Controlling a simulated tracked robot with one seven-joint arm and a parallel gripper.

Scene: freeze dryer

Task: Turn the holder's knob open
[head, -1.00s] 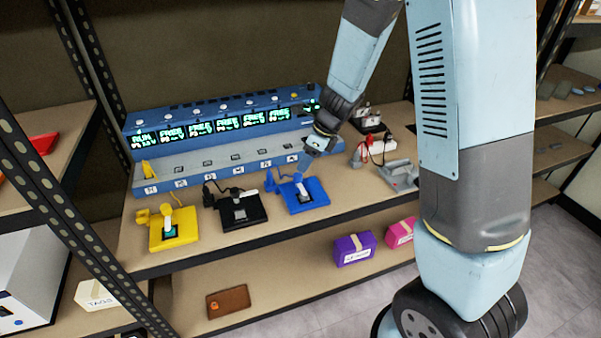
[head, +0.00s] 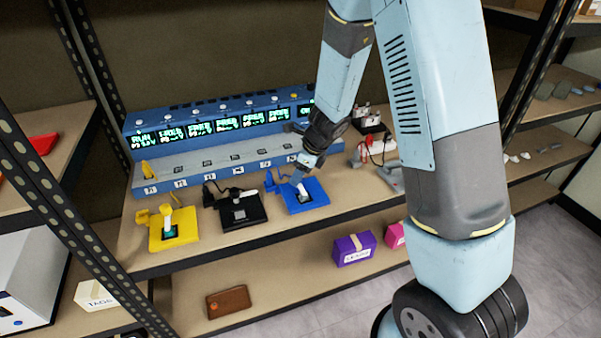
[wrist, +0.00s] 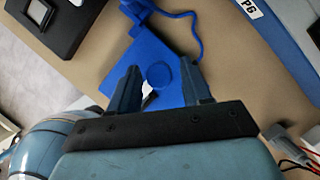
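A blue holder (head: 316,190) stands on the shelf board in front of the blue machine, with a white piece on it. In the wrist view the blue holder (wrist: 172,45) lies under my gripper (wrist: 160,66). Its round blue knob (wrist: 158,75) shows between the two fingers, with a gap on each side. My gripper (head: 298,176) is open and points down at the holder's rear part in the head view. It hides the knob there. I cannot tell how far the fingertips reach down beside the knob.
A black holder (head: 240,215) and a yellow holder (head: 160,240) stand to the left. The blue machine (head: 215,118) with lit displays is behind. Red and black leads (head: 366,150) lie to the right. The shelf's front edge is bare.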

